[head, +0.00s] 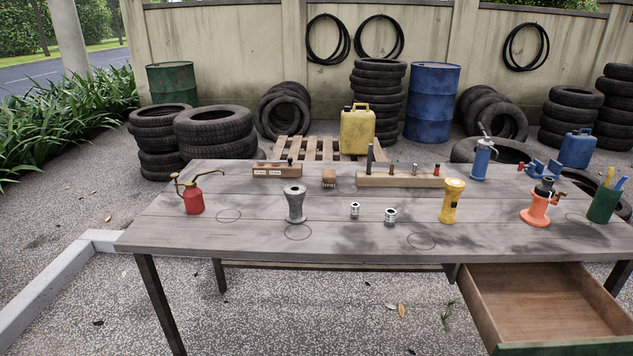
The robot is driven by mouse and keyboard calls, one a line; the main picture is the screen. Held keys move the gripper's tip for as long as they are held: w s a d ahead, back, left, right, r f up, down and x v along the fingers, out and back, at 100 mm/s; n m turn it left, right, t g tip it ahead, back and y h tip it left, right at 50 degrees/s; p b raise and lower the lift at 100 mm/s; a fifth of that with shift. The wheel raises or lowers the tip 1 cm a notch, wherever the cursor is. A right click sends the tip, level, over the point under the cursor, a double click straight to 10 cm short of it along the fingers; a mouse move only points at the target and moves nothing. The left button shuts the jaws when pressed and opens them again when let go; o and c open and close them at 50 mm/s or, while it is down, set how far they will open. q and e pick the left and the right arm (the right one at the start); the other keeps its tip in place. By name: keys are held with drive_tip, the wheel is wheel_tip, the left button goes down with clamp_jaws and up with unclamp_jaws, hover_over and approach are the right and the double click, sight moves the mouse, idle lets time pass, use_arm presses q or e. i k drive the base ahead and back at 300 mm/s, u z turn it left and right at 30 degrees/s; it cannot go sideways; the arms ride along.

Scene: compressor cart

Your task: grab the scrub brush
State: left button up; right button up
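A small brown block-like thing that looks like the scrub brush (328,178) lies toward the back of the grey wooden table (262,215), left of centre. Its fine detail is too small to tell. It sits between a wooden box (276,171) on its left and a long wooden block (400,181) on its right, apart from both. Neither of my grippers is in the head view.
In front of the brush stand a grey flashlight-like thing (296,205) and two small metal sockets (355,210). An open drawer (540,305) juts out at front right.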

sight(330, 177)
drive_tip(key=u, duration=0.7)
drive_tip(key=i, duration=1.4)
drive_tip(key=z, duration=0.35)
